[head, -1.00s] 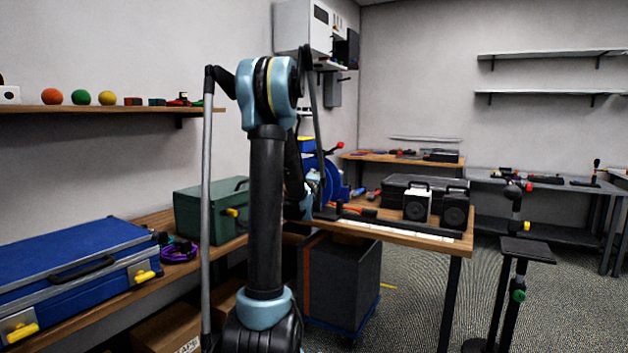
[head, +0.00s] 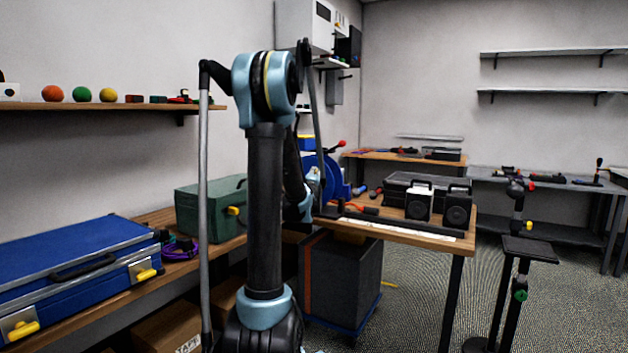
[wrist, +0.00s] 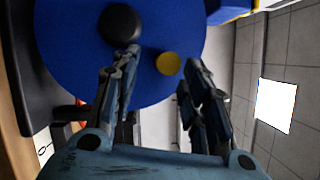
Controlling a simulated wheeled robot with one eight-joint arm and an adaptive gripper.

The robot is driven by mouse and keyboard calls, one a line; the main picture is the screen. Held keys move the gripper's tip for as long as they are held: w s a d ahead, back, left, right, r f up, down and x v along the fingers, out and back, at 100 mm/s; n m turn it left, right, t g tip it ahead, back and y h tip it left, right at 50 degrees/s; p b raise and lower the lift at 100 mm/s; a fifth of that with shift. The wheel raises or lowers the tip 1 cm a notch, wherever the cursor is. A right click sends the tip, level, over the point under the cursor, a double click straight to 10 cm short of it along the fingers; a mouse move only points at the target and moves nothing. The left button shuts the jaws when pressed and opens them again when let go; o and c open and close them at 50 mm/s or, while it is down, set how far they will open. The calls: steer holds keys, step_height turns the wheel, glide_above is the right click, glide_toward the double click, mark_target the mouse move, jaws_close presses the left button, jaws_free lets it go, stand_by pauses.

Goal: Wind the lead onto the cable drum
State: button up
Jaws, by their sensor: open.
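The cable drum (head: 331,172) is a blue disc at the back of the wooden bench, partly hidden by my arm. In the wrist view its blue face (wrist: 75,55) fills the upper left, with a black hub (wrist: 119,23) and a round yellow knob (wrist: 168,63). My gripper (wrist: 160,58) is open and empty, its fingers in front of the disc. The yellow knob shows between the fingertips; I cannot tell whether they touch it. A thin orange-red lead (head: 352,207) seems to lie on the bench beside the drum. No lead shows wound on the drum.
A black case (head: 400,187) and two speaker-like boxes (head: 457,210) stand on the bench, a dark bar along its front. On the left bench are a blue case (head: 75,255), a green box (head: 210,205) and a purple cable coil (head: 180,249).

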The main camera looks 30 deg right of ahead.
steer(key=v, duration=0.9)
steer(key=shift+a, duration=0.4)
steer(key=shift+s+f, duration=0.1)
steer(key=w+a+r+m+g+h, duration=0.15)
steer(key=a+r+m+h, duration=0.45)
steer(key=m, duration=0.8)
step_height(320, 180, down, 4)
steer(key=m+g+y, duration=0.2)
steer(key=m+g, duration=0.2)
steer(key=m, duration=0.3)
steer(key=shift+g, duration=0.25)
steer(key=x, duration=1.7)
steer(key=shift+w+d+r, duration=0.1)
steer(key=shift+w+r, duration=0.05)
steer(key=shift+w, duration=0.35)
jaws_close()
